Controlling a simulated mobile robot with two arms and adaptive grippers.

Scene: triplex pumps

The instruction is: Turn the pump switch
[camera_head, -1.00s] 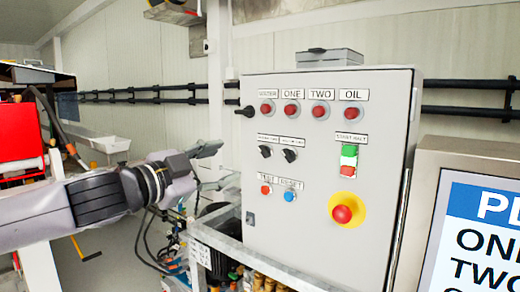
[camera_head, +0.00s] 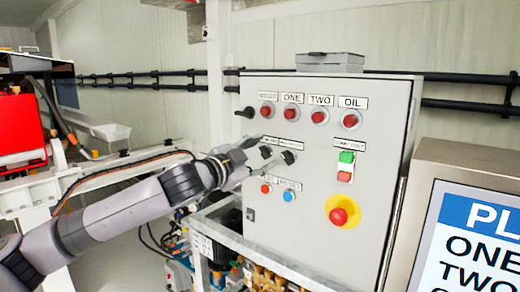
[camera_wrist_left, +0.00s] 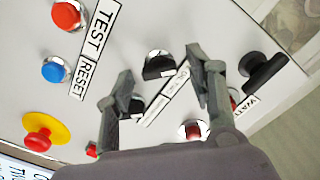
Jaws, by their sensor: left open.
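The grey control cabinet (camera_head: 315,220) has two black rotary switches in its middle row, a left one (camera_head: 265,152) and a right one (camera_head: 289,157). My left gripper (camera_head: 249,160) is at the left part of the cabinet front, close to the left switch. In the left wrist view the open fingers (camera_wrist_left: 160,68) straddle the left switch (camera_wrist_left: 158,65), with no visible grip on it. The right switch (camera_wrist_left: 135,106) is partly hidden behind one finger there. The labels above the switches are too small to read surely. My right gripper is out of view.
Red indicators (camera_head: 293,114) labelled ONE, TWO and OIL line the top. Red and blue buttons (camera_head: 289,195) sit below the switches. A yellow-ringed emergency stop (camera_head: 340,212) is lower right. A black handle (camera_head: 246,112) sticks out left. A screen (camera_head: 475,235) stands right.

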